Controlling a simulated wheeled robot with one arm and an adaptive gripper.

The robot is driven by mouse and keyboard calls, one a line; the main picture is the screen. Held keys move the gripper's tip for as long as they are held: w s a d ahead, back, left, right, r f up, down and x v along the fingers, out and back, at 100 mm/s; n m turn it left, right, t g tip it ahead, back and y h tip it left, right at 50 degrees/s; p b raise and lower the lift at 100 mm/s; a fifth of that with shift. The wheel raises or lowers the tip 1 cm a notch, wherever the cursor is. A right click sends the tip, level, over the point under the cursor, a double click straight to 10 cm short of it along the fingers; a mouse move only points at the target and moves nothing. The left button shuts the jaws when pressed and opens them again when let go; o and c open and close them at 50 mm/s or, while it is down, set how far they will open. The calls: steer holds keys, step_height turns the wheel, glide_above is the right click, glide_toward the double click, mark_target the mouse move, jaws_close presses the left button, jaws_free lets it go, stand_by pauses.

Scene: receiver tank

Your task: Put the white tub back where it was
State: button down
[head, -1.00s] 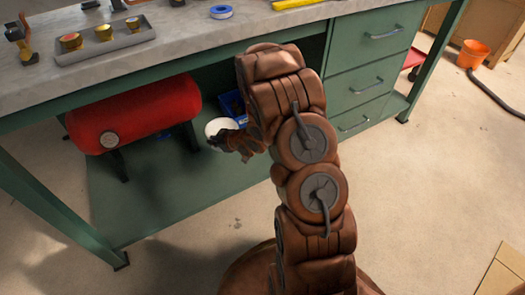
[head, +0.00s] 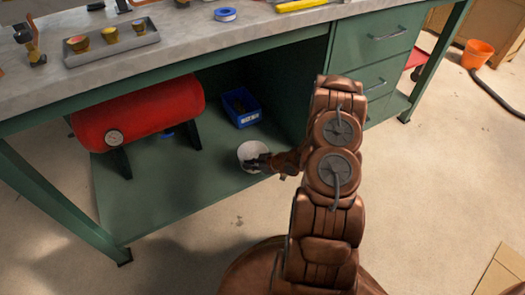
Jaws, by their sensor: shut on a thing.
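The white tub (head: 250,151) is over the front right part of the green lower shelf (head: 160,205) of the workbench, in front of the blue bin. My gripper (head: 262,162) reaches in from the right and is shut on the tub's near right side.
A red tank (head: 150,108) with a gauge stands on the shelf at left. A blue bin (head: 241,107) sits behind the tub. Green drawers (head: 375,60) are at right. The bench top (head: 190,50) overhangs the shelf. The shelf's front left is clear.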

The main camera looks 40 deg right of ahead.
mark_target(262, 145)
steer(key=w+d+b, duration=0.1)
steer(key=w+d, duration=0.1)
steer(key=d, duration=0.1)
steer(key=w+d+f, duration=0.1)
steer(key=w+d, duration=0.1)
steer(key=d, duration=0.2)
steer(key=w+d+b, duration=0.1)
steer(key=w+d, duration=0.2)
steer(key=shift+d+f+b, duration=0.15)
steer(key=shift+d+b, duration=0.1)
steer(key=shift+b, duration=0.05)
steer(key=shift+f+b, duration=0.9)
steer(key=shift+f, duration=0.9)
steer(key=shift+r, duration=0.1)
steer(key=c, duration=1.3)
jaws_free()
steer(key=shift+o, duration=0.2)
